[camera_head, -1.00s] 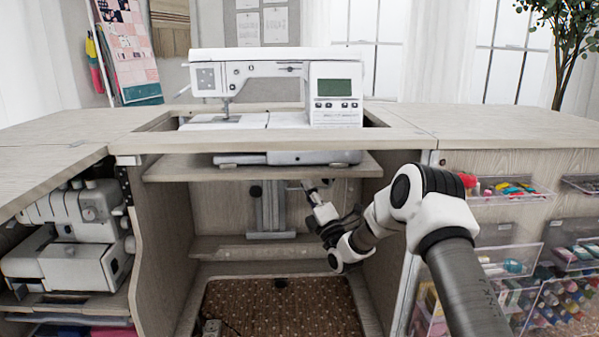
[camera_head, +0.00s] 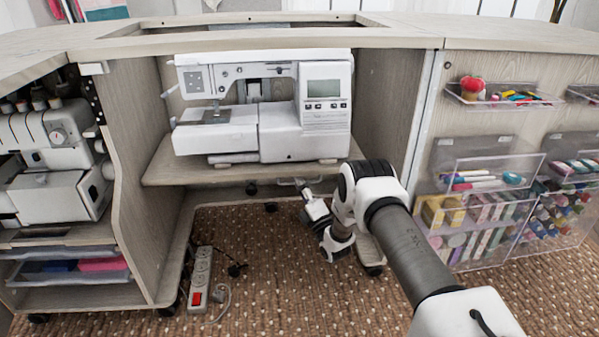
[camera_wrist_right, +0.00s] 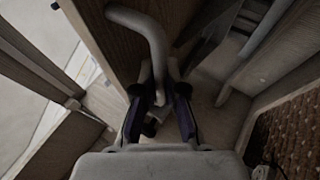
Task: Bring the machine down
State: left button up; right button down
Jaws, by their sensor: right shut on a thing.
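The white sewing machine (camera_head: 258,105) stands upright on a wooden lift platform (camera_head: 165,170) inside the cabinet, below the rectangular opening (camera_head: 250,24) in the tabletop. My right gripper (camera_head: 303,190) is under the platform's front edge. In the right wrist view, its two dark fingers (camera_wrist_right: 158,92) are shut on a bent grey metal bar (camera_wrist_right: 150,38) that runs beneath the wooden board. In the head view this bar (camera_head: 290,181) shows only in small part. My left gripper is not in view.
A serger (camera_head: 60,195) stands on a shelf at the left. A power strip (camera_head: 201,272) lies on the brown dotted carpet (camera_head: 280,290). Clear bins (camera_head: 490,175) of threads and notions hang on the open door at the right, beside my right arm.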

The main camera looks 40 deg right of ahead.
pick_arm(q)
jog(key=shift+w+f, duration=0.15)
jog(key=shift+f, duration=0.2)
pick_arm(e)
jog(key=shift+f, duration=0.9)
jog(key=c, duration=1.5)
grip_release()
jog(key=shift+w, duration=0.1)
